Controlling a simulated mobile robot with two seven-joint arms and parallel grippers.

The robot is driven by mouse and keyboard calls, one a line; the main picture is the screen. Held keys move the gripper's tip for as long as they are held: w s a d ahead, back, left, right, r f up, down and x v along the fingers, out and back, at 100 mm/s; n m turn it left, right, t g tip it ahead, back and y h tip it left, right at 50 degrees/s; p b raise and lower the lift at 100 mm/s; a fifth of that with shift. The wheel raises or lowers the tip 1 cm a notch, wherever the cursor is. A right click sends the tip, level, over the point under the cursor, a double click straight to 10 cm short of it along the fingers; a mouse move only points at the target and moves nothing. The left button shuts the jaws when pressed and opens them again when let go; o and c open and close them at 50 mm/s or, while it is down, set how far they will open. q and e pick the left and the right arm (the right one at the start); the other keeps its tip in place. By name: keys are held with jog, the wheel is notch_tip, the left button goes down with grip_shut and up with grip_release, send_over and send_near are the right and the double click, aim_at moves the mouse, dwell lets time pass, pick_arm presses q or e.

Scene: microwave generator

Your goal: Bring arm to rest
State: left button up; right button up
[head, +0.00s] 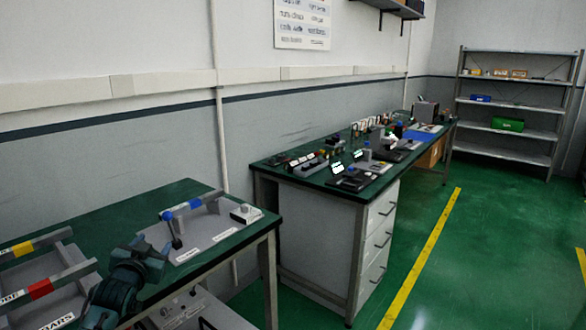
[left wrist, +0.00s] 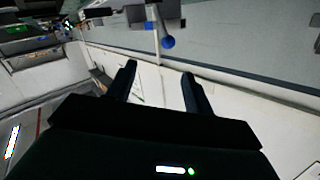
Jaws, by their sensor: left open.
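My left arm rises from the bottom left of the head view, and my left gripper (head: 132,262) is over the near green workbench (head: 120,215). In the left wrist view the two dark fingers of the left gripper (left wrist: 160,80) stand apart with nothing between them. A blue ball knob (head: 168,216) on a dark lever stands just beyond the gripper, by a grey tray with a blue-marked handle (head: 195,204). A blue ball (left wrist: 168,42) also shows beyond the fingertips in the left wrist view, apart from them. My right gripper is not in view.
Grey trays with yellow (head: 22,249) and red (head: 40,289) marked handles lie left of my arm. A small white box (head: 246,214) sits at the bench's right end. A second bench with drawers (head: 378,235) holds several parts. Green floor (head: 480,260) is free at right.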

pick_arm(q)
jog(key=s+d+f+m+g+h, duration=0.1)
jog(key=s+d+f, duration=0.2)
jog(key=s+f, duration=0.15)
jog(key=s+d+f+g+h, duration=0.1)
jog(key=s+d+f, duration=0.25)
jog(key=f, duration=0.25)
jog(key=s+d+f+g+h, duration=0.1)
jog(key=s+d+f, duration=0.3)
jog(key=s, duration=0.6)
jog(key=s+d+f+g+h, duration=0.1)
jog(key=s+d+f, duration=0.3)
jog(key=s, duration=0.6)
jog(key=s+d+f+g, duration=0.2)
jog(key=s+d+f, duration=0.2)
jog(key=s, duration=0.5)
jog(key=shift+s+d+n+h, duration=0.4)
jog(key=shift+d, duration=0.05)
